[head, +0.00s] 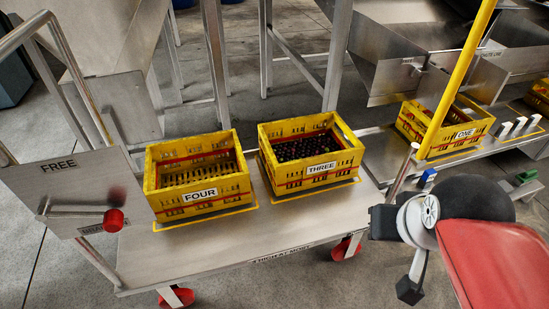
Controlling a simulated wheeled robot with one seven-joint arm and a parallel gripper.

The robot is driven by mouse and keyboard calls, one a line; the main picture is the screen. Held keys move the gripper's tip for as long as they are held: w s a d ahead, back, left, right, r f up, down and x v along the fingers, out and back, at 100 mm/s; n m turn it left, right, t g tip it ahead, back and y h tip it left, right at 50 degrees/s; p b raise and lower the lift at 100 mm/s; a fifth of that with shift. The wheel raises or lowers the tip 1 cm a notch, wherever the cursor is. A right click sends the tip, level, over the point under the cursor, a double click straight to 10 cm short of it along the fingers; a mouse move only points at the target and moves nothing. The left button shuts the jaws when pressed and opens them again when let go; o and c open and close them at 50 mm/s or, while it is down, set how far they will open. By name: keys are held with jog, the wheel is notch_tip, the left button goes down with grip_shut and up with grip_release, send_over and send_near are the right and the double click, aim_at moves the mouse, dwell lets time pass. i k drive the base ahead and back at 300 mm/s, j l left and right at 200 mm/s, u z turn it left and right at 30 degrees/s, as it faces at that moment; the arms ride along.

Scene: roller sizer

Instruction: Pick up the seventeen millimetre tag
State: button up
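Several small white upright tags (520,127) stand in a row on the rail at the far right, beside crate ONE. They are too small for me to read any size on them, so I cannot tell which is the seventeen millimetre tag. A grey and white jointed part with a dark end piece (410,290) shows at the lower right. It appears to be part of my arm, well below and left of the tags. I cannot make out fingers or anything held there.
Yellow crates FOUR (200,197) and THREE (321,170) sit on a steel cart (290,228); THREE holds dark round fruit. Crate ONE (463,136) stands at right behind a yellow post (460,75). A FREE sign plate (75,187) is at left. Bare floor shows at lower left.

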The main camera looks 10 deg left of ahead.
aim_at(506, 128)
jog(key=u, duration=0.35)
jog(key=i+l+z, duration=0.1)
jog(key=l, duration=0.5)
jog(key=i+l+z, duration=0.1)
jog(key=i+l, duration=0.2)
jog(key=l, duration=0.25)
jog(key=i+l+z, duration=0.1)
jog(key=l, duration=0.5)
jog(key=i+l+z, duration=0.1)
jog(key=i+l, duration=0.25)
jog(key=l, duration=0.15)
jog(key=i+l+z, duration=0.1)
jog(key=i+l, duration=0.15)
jog(key=l, duration=0.3)
jog(key=i+l+z, duration=0.1)
jog(key=i+l, duration=0.2)
jog(key=l, duration=0.2)
jog(key=i+l+z, duration=0.1)
jog(key=i+l, duration=0.2)
jog(key=l, duration=0.15)
jog(key=i+l+z, duration=0.1)
jog(key=i+l, duration=0.2)
jog(key=l, duration=0.2)
